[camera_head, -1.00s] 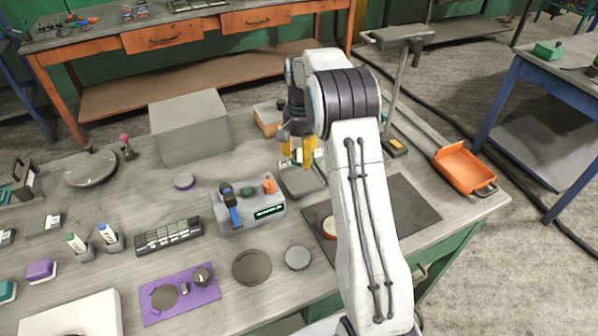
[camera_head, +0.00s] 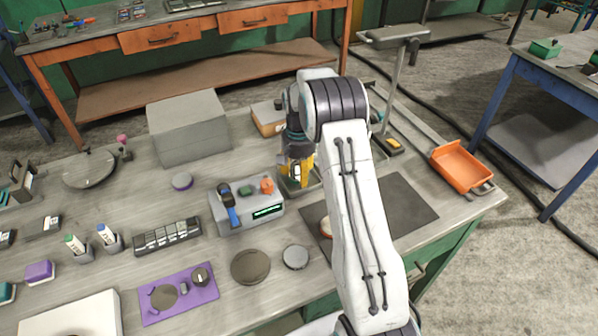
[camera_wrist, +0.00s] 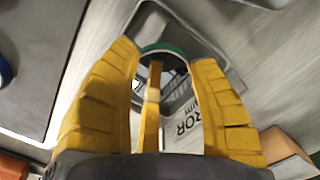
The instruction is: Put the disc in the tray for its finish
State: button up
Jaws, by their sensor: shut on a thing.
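My gripper (camera_head: 297,172) has yellow fingers and points down over a grey metal tray (camera_head: 306,192) near the middle of the bench. In the wrist view the fingers (camera_wrist: 165,62) are shut on a disc with a green rim (camera_wrist: 163,47), seen nearly edge-on between the fingertips. The disc is low within the outline of the tray; whether it touches the tray floor cannot be told. Black letters ending in "ROR" (camera_wrist: 188,122) show beside the right finger, the rest hidden by my fingers.
A grey device with a green display (camera_head: 267,211) stands left of the tray. A large grey box (camera_head: 190,135) is behind it. A dark mat (camera_head: 400,208) lies to the right, partly behind my arm. Loose discs (camera_head: 250,267) lie in front.

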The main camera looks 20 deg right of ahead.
jog(key=shift+f, duration=0.1)
jog(key=shift+f+b, duration=0.35)
jog(key=shift+f, duration=0.15)
jog(key=o, duration=1.2)
jog(key=shift+s+f, duration=0.15)
jog(key=shift+s, duration=0.05)
